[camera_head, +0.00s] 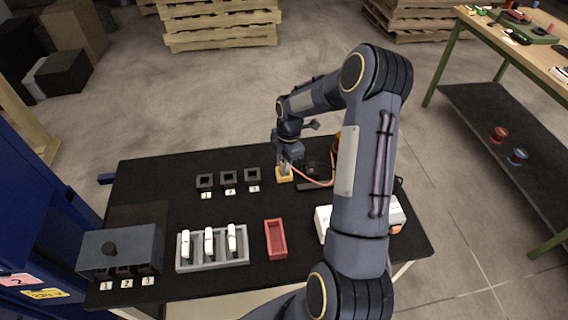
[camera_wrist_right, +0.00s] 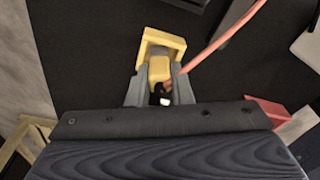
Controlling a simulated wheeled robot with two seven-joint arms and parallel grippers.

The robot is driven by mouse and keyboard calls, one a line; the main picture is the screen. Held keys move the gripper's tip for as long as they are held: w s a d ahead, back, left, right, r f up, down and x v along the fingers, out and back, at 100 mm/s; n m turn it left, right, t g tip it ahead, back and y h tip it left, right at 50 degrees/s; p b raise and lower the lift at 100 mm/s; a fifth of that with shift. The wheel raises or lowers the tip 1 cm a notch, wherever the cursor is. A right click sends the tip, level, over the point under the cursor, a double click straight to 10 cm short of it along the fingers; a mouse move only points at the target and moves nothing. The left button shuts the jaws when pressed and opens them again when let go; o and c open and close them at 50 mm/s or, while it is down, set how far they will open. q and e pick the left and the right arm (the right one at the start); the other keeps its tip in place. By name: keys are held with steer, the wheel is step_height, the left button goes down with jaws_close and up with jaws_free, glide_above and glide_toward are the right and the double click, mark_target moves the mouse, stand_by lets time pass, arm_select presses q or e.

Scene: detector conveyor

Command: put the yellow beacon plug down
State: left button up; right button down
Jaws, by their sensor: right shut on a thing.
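My right gripper (camera_head: 285,167) is at the far side of the black table, with its fingers pointing down. In the right wrist view its fingers (camera_wrist_right: 159,88) are shut on the yellow beacon plug (camera_wrist_right: 159,69). A red cable (camera_wrist_right: 222,41) runs close beside the plug, and its joint with the plug is partly hidden. A yellow square frame (camera_wrist_right: 175,41) lies right at the plug's far end; it also shows under the gripper in the head view (camera_head: 284,178). I cannot tell whether the plug sits inside the frame or just over it. My left gripper is out of view.
Three dark square sockets (camera_head: 229,178) with number labels stand left of the gripper. A grey rack (camera_head: 213,264) with white modules, a red tray (camera_head: 276,239) and a grey box with a knob (camera_head: 119,251) stand nearer. My right arm hides part of the table's right side.

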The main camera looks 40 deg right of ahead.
steer(key=shift+f, duration=0.1)
steer(key=c, duration=1.7)
jaws_free()
steer(key=shift+f, duration=0.1)
steer(key=shift+c, duration=0.2)
steer(key=o, duration=0.4)
steer(key=shift+o, duration=0.2)
